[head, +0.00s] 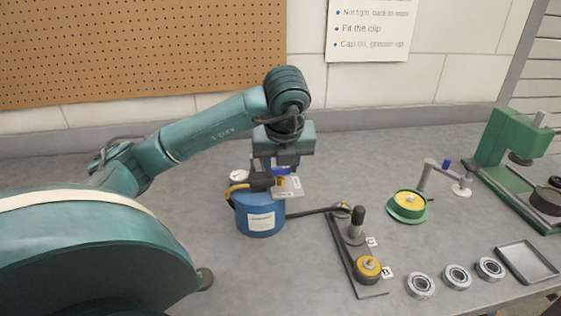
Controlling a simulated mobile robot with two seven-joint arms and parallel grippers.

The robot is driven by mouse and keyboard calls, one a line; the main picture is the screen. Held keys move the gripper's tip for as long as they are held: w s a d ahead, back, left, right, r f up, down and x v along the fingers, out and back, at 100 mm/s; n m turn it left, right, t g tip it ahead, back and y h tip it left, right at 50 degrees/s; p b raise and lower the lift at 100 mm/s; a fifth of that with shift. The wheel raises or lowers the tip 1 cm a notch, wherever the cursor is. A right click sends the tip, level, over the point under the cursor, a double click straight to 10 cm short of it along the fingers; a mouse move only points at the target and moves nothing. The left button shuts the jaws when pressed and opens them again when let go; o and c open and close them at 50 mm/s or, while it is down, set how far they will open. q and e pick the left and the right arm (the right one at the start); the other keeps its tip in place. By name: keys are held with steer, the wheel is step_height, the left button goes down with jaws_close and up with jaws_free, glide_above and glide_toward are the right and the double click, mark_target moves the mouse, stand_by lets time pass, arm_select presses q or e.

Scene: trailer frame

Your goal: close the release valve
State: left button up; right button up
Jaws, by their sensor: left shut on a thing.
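A blue cylindrical unit (260,220) with a white label stands on the bench near the middle. A round white gauge (239,176) and a yellow part (237,188) sit at its top left. My left gripper (272,182) points down over the top of this unit and is shut on a small part there, which I take to be the release valve. The fingers hide most of that part, so its position cannot be told. A bit of blue (281,171) and a pale plate (289,187) show beside the fingers. My right gripper is not in view.
A black hose or bar runs right from the unit to a dark plate (347,262) with an upright post and yellow hub. A green-and-yellow round part (407,205), several bearings (457,277), a tray (528,262) and a green press (498,140) stand further right.

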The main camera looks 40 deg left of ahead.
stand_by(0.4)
arm_select(q)
steer(key=o, duration=1)
steer(key=shift+n, duration=0.3)
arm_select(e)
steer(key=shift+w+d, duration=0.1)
